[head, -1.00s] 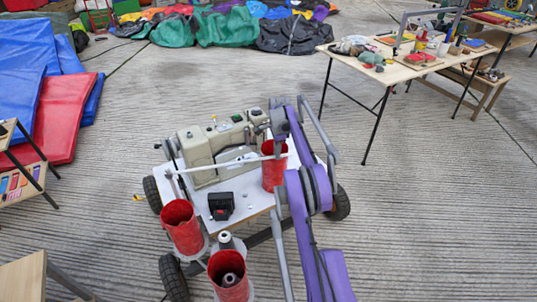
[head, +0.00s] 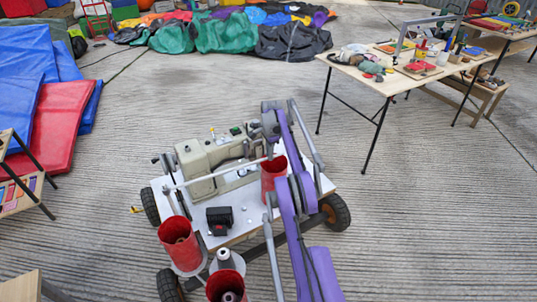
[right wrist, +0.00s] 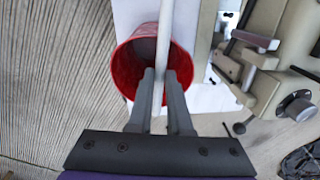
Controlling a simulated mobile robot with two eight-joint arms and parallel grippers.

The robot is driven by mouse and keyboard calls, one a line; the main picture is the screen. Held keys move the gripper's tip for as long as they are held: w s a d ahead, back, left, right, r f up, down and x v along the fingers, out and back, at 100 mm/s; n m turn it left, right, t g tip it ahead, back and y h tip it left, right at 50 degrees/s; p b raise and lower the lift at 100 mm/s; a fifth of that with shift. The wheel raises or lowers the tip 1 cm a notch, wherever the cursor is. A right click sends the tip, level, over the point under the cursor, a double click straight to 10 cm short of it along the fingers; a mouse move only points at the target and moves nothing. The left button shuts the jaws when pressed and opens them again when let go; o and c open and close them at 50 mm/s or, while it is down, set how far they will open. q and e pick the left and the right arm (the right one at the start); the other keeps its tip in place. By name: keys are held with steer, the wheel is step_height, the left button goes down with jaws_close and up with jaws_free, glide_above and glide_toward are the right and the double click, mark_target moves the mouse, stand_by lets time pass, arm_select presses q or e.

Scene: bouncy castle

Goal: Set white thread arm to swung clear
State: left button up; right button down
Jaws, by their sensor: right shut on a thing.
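The white thread arm (head: 215,174) is a thin white rod on the cart. It runs from a post at the left, in front of the beige sewing machine (head: 205,165), to above the red cup (head: 268,186) at the right. My right gripper (right wrist: 159,76) is shut on the rod in the right wrist view, one grey finger on each side. The red cup (right wrist: 130,68) lies beyond the fingertips there. In the head view my purple arm hides most of this gripper. My left gripper is not in view.
The white cart top (head: 247,220) also holds a small black box (head: 219,219). Two more red cups (head: 178,245) stand at its near left. A wooden table (head: 385,80) with tools is at the back right. The concrete floor right of the cart is clear.

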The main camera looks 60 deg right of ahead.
steer(key=c, duration=0.8)
jaws_free()
steer(key=shift+c, duration=0.2)
step_height(320, 180, up, 11)
steer(key=p, duration=0.2)
steer(key=shift+s+a, duration=0.25)
steer(key=shift+f, duration=0.1)
